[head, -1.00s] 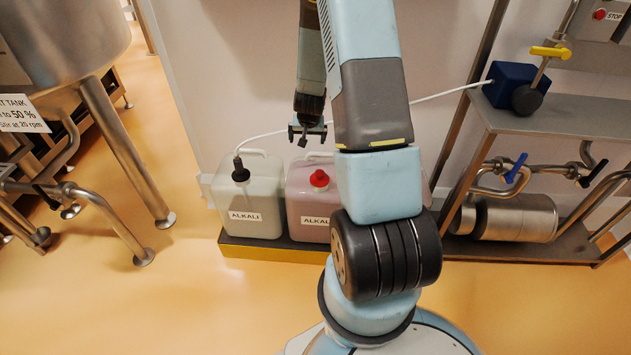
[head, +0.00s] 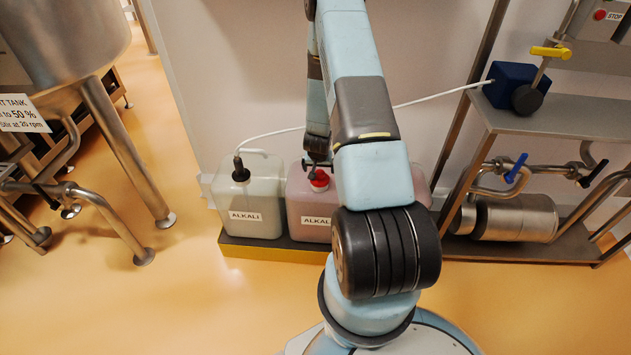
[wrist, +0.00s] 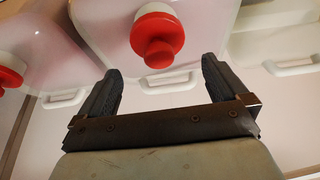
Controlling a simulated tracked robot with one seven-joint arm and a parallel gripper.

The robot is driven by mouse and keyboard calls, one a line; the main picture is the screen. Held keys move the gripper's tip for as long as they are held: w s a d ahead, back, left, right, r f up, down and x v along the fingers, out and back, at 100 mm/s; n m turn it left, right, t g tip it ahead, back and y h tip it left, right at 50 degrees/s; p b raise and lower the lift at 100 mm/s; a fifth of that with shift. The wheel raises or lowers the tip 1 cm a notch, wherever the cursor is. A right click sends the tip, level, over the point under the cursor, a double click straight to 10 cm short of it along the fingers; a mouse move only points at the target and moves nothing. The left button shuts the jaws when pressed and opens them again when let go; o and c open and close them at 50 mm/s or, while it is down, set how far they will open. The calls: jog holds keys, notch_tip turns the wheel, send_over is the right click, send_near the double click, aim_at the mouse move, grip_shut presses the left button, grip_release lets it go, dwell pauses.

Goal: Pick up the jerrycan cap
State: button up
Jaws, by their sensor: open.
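The red jerrycan cap (head: 320,180) sits on top of the middle pink jerrycan (head: 307,208), labelled ALKALI. It also shows in the wrist view (wrist: 157,36), just beyond my fingertips and centred between them. My gripper (wrist: 158,78) is open and empty, with a finger on each side of the line to the cap. In the head view my gripper (head: 319,166) is right over the cap and partly covers it. I cannot tell whether it touches the cap. A second red cap (wrist: 10,70) is at the left edge of the wrist view, on a neighbouring jerrycan.
A pale jerrycan (head: 256,210) stands to the left, with a black cap and white hose leading to a blue pump (head: 508,84) on a shelf. The jerrycans stand on a yellow-edged tray (head: 270,250) against the wall. My arm hides much of the right-hand jerrycan.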

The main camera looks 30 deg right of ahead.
aim_at(320, 172)
jog(key=shift+x, duration=3.75)
jog(key=shift+w+d+r, duration=0.1)
jog(key=shift+w+d, duration=0.05)
jog(key=c, duration=0.8)
